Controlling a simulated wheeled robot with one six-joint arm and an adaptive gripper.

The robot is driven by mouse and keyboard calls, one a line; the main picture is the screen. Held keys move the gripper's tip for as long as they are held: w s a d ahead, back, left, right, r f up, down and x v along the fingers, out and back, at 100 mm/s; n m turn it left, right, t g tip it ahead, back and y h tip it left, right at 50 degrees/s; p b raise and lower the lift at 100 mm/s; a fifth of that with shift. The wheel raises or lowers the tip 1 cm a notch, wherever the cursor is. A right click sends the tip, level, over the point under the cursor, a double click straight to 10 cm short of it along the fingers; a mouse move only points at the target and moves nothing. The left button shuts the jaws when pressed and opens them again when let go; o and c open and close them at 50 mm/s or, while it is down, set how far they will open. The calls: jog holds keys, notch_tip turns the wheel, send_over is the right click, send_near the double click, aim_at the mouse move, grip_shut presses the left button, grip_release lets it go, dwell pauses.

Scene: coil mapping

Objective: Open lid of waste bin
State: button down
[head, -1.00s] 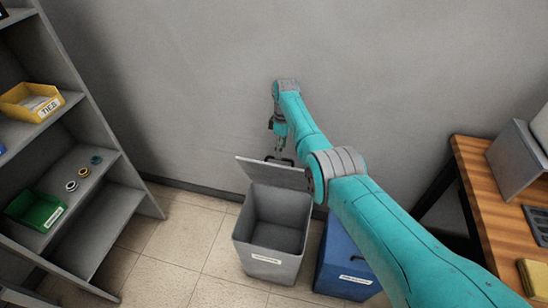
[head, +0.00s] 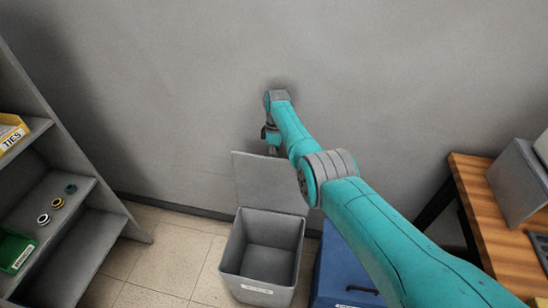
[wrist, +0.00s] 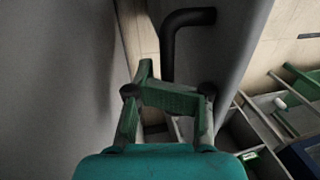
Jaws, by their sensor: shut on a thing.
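The grey waste bin (head: 258,290) stands on the floor by the wall, empty inside as far as I see. Its lid (head: 262,182) is raised about upright at the back rim. In the wrist view a black bent handle (wrist: 187,18) sticks out from the lid's outer face (wrist: 238,30). My gripper (head: 272,148) is at the lid's top edge, close to the wall, its tips partly hidden behind the lid. In the wrist view my green gripper fingers (wrist: 168,97) are shut at the handle's lower end; the exact contact is hard to see.
A blue bin (head: 340,265) with a closed lid stands right of the grey one, partly behind my arm. A grey shelf (head: 95,225) with small parts is on the left. A wooden table (head: 490,225) is on the right. Little room shows between gripper and wall (head: 180,90).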

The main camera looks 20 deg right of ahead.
jog(key=c, duration=1.2)
grip_release()
jog(key=shift+r, duration=0.1)
notch_tip(320, 180, up, 10)
